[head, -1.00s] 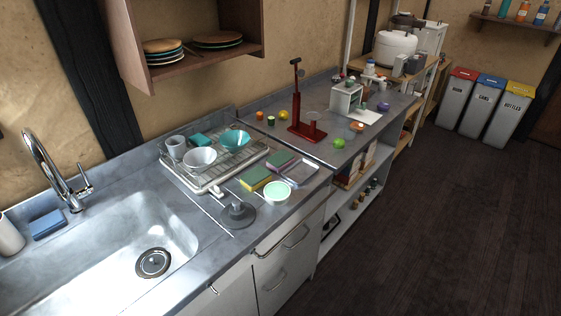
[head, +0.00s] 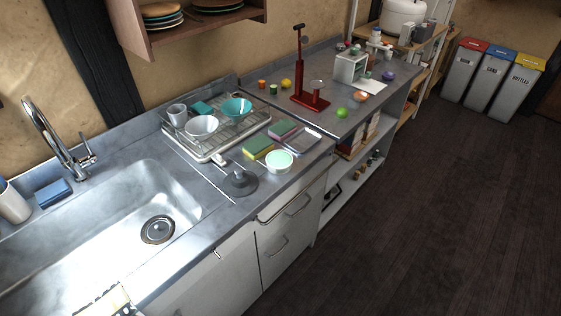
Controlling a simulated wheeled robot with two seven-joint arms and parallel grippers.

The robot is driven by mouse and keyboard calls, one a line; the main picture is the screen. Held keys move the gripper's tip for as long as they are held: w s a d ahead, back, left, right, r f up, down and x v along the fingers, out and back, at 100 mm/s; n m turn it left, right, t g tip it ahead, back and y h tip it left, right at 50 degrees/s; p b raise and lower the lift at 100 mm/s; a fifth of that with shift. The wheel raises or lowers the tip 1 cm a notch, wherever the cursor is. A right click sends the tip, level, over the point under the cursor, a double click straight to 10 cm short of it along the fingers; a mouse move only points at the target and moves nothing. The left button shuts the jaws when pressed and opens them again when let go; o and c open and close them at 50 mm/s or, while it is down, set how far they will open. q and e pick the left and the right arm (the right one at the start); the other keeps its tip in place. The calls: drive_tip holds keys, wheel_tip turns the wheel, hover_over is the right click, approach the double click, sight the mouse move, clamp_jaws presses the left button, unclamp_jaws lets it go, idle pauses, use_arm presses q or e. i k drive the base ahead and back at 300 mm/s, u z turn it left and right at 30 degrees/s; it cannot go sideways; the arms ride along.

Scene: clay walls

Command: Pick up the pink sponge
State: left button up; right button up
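The sponge that looks pink (head: 279,133) lies flat on the counter, to the right of the dish rack. Its top looks dark greenish and a pinkish edge shows along its side. A green and yellow sponge (head: 258,147) lies just in front and to the left of it, and a clear shallow tray (head: 302,140) is to its right. Neither of my grippers is in view.
A mint bowl (head: 279,160) and a dark grey round-based object (head: 239,181) stand in front of the sponges. The dish rack (head: 206,153) holds bowls and a cup. The sink (head: 110,225) is left. A red stand (head: 310,97) is behind. The floor right is clear.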

sight(279, 131)
drive_tip(key=z, duration=1.75)
drive_tip(key=i, duration=1.75)
drive_tip(key=u, duration=3.8)
